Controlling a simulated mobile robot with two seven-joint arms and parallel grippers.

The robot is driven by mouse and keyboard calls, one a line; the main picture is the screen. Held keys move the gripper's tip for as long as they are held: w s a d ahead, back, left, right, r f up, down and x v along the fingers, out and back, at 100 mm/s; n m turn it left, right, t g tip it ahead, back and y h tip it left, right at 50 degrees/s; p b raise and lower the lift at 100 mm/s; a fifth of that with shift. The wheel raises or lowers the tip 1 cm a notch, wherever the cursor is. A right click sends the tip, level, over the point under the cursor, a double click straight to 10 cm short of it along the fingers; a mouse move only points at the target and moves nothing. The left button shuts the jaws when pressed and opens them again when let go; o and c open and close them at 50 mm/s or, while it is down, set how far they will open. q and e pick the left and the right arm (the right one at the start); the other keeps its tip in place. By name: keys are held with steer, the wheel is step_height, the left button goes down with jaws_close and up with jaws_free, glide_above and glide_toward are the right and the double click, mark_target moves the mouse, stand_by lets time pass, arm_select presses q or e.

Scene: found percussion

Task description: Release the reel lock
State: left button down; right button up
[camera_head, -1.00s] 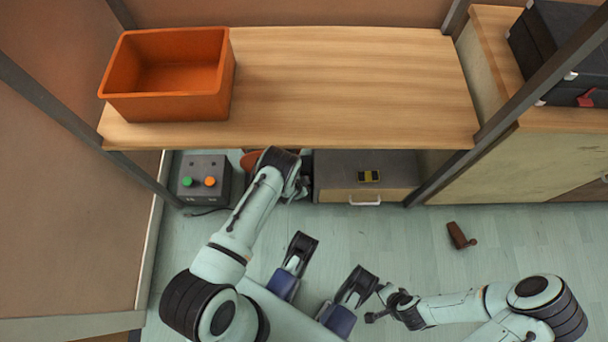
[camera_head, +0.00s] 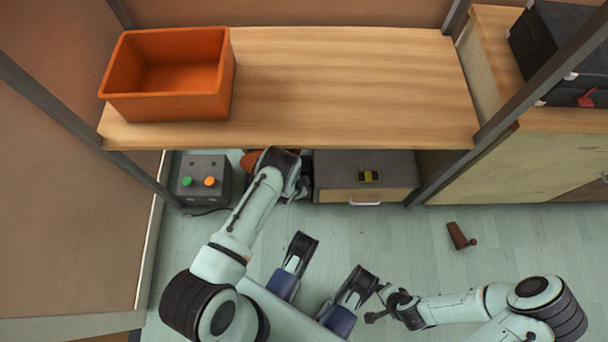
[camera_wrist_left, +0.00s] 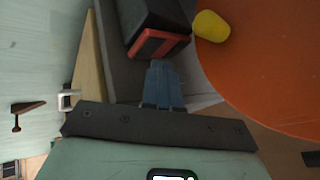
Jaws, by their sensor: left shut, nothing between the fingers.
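An orange reel (camera_wrist_left: 270,60) fills the right of the left wrist view. In the head view it shows only in part (camera_head: 250,160), under the bench and behind my left arm. A yellow knob (camera_wrist_left: 210,25) sits at the reel's edge. Beside it is a black block with a red-framed end (camera_wrist_left: 158,45). I cannot tell which part is the lock. My left gripper (camera_wrist_left: 163,75) is shut and empty, its tips just below the red frame; contact is unclear. It also shows under the bench (camera_head: 303,187). My right gripper (camera_head: 376,305) hangs low over the floor; its jaws are unclear.
The wooden bench top (camera_head: 350,80) with an orange bin (camera_head: 165,105) lies above. A control box (camera_head: 203,180) with green and orange buttons stands left. A grey-topped drawer unit (camera_head: 335,170) stands right of my left gripper. A brown object (camera_head: 458,236) lies on the open floor.

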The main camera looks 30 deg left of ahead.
stand_by(0.7)
arm_select(q)
steer(key=shift+f+b, duration=0.35)
steer(key=shift+f, duration=0.1)
steer(key=shift+s+f+b, duration=0.1)
steer(key=shift+f+b, duration=0.25)
steer(key=shift+f, duration=0.1)
stand_by(0.5)
steer(key=shift+r, duration=0.1)
steer(key=shift+r+p, duration=0.6)
steer(key=shift+r, duration=0.25)
steer(key=shift+r, duration=0.1)
steer(key=shift+w+a+r+p, duration=0.1)
steer(key=shift+w+r+p, duration=0.15)
steer(key=shift+r+p, duration=0.75)
steer(key=shift+w+a+r+p, duration=0.15)
steer(key=shift+r+p, duration=0.35)
steer(key=shift+r, duration=0.9)
